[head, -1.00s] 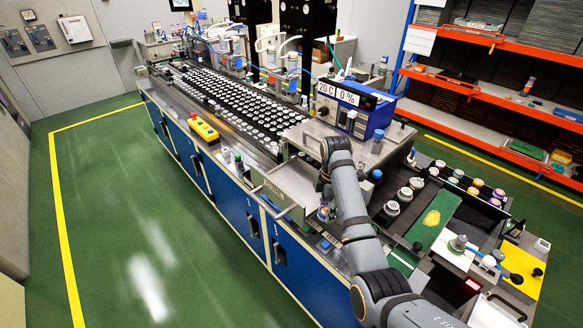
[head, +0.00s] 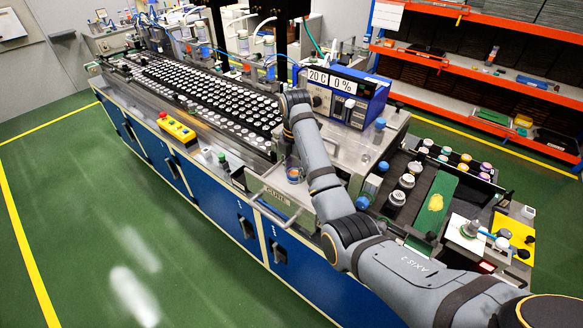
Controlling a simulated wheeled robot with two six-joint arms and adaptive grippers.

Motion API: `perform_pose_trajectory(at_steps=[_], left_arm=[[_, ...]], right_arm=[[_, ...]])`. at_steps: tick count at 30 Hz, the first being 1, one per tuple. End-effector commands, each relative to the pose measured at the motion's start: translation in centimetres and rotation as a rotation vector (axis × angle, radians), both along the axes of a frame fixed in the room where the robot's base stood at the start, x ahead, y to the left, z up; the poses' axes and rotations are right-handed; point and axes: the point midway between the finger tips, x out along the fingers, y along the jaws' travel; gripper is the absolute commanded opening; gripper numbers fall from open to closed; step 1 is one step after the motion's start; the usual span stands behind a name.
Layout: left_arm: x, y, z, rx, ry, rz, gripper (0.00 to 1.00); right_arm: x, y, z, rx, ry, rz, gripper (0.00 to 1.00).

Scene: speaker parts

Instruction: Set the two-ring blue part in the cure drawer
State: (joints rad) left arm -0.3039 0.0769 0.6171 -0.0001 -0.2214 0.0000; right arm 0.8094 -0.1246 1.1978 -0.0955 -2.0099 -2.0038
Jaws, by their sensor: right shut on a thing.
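The cure drawer (head: 262,181) is pulled out at the front of the bench, with a labelled front panel and a bar handle. My right gripper (head: 292,160) points down over the drawer and is mostly hidden by my own wrist. It is shut on a small blue part (head: 295,174), which shows low at the drawer. Its rings are too small to make out. I cannot tell whether the part touches the drawer floor. My left gripper is not in view.
A blue oven-like unit with displays (head: 345,95) stands behind the drawer. A long rack of small round parts (head: 215,100) runs to the left. Black trays with several capped jars (head: 407,181) and a green mat (head: 436,203) lie to the right. A yellow button box (head: 177,128) sits on the front edge.

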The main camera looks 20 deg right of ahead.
Motion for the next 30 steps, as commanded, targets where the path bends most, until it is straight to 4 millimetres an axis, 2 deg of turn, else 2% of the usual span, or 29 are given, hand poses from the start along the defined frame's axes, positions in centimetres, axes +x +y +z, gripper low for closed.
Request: perform_pose_trajectory(at_steps=[3,7,13,16,25,30], left_arm=[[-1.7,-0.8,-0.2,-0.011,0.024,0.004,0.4],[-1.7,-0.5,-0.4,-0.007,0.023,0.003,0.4],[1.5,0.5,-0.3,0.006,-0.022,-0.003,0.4],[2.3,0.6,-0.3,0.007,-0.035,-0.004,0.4],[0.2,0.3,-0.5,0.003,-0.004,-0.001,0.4],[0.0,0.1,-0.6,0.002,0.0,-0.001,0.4]], right_arm=[[0.2,-0.2,-0.1,0.001,0.0,0.0,0.01],[0.1,-0.2,-1.5,0.001,0.002,0.0,0.01],[0.1,-0.2,-3.7,0.002,0.001,0.0,0.01],[0.1,-0.2,-4.4,0.002,0.001,0.0,0.01],[0.2,-0.2,-4.9,0.001,0.0,0.0,0.01],[0.2,-0.2,-4.9,0.001,0.0,0.0,0.01]])
